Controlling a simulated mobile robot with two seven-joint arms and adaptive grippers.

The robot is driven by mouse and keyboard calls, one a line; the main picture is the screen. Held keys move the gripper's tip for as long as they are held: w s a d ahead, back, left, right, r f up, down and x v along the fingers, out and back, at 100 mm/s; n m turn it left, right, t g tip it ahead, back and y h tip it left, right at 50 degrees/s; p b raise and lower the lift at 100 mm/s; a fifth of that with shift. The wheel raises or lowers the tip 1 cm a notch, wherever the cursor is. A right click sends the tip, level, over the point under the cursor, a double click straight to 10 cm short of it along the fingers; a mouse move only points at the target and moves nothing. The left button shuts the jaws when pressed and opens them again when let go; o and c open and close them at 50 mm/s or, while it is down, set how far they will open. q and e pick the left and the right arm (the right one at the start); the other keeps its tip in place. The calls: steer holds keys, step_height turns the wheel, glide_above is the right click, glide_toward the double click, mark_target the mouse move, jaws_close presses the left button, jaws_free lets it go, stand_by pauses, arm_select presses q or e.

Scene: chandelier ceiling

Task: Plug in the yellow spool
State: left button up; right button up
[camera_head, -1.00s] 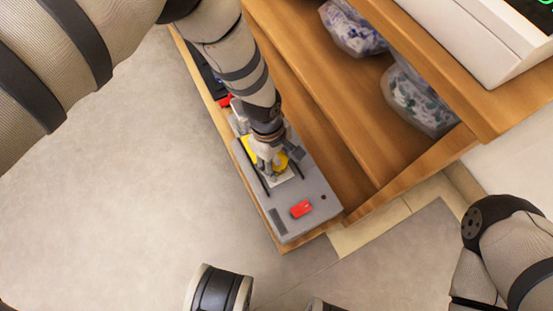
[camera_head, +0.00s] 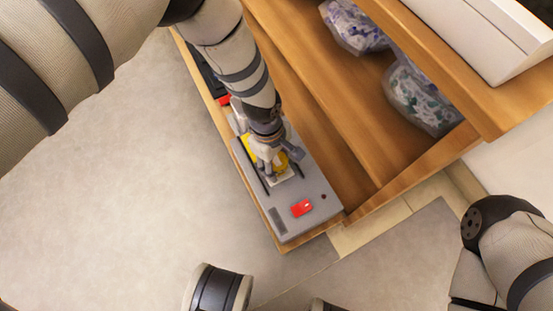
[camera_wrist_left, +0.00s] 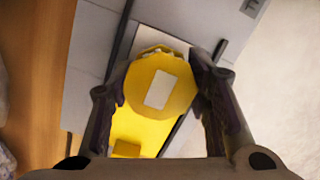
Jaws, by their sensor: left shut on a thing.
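The yellow spool (camera_wrist_left: 158,85) is round, with a pale rectangular label on its face, in the left wrist view. My left gripper (camera_wrist_left: 163,80) is shut on it, one finger on either side. More bright yellow (camera_wrist_left: 140,128) shows just below it, and I cannot tell if that is part of the spool. In the head view the left gripper (camera_head: 270,170) points down over a grey panel (camera_head: 310,188), and the yellow spool (camera_head: 250,150) is mostly hidden behind it. I cannot tell whether the spool is seated in the panel. My right gripper is out of view.
A red switch (camera_head: 302,208) sits at the near end of the panel. The panel lies on a wooden ledge beside a wooden shelf (camera_head: 320,110). Patterned bags (camera_head: 425,95) lie on the shelf, and a white box (camera_head: 465,35) stands above. Floor (camera_head: 110,210) is clear on the left.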

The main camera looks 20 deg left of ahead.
arm_select(q)
steer(key=shift+f, duration=0.15)
steer(key=o, duration=1.3)
steer(key=shift+c, duration=0.2)
steer(key=shift+o, duration=0.4)
steer(key=o, duration=0.3)
steer(key=shift+o, duration=0.2)
steer(key=shift+r+p, duration=2.45)
steer(key=shift+r, duration=1.4)
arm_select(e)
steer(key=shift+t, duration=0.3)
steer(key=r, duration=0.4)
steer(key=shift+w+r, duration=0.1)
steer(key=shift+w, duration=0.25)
